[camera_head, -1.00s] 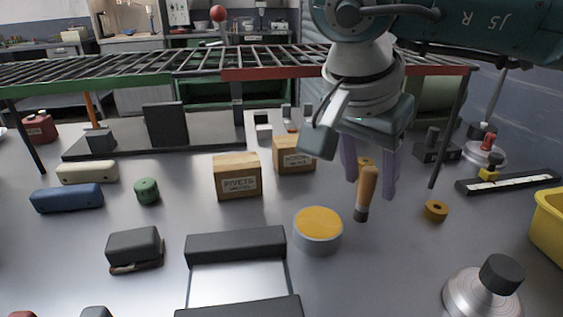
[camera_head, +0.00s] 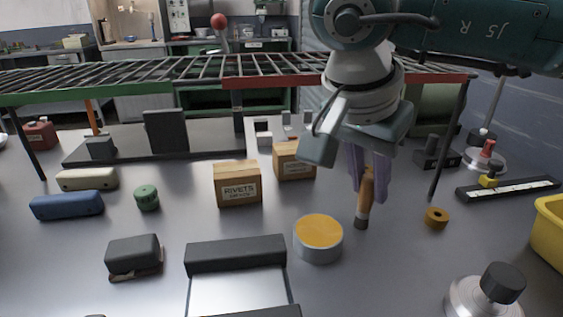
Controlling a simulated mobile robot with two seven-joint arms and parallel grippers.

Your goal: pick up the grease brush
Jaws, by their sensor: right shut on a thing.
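The grease brush (camera_head: 364,206) has a wooden handle and a dark lower end. It stands upright, handle up, to the right of a round tin (camera_head: 318,238) with an orange-yellow top. My right gripper (camera_head: 368,190) comes down from above, and its purple fingers are closed on the upper part of the brush handle. Part of the handle is hidden between the fingers. Whether the brush's lower end touches the table is hard to tell. My left gripper is not in view.
Two cardboard boxes (camera_head: 237,184) stand left of the gripper. A brass-coloured ring (camera_head: 436,217) lies to the right. A yellow bin (camera_head: 549,232) and a metal can with a dark cap (camera_head: 484,296) are at the right. A rack (camera_head: 200,73) spans the back.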

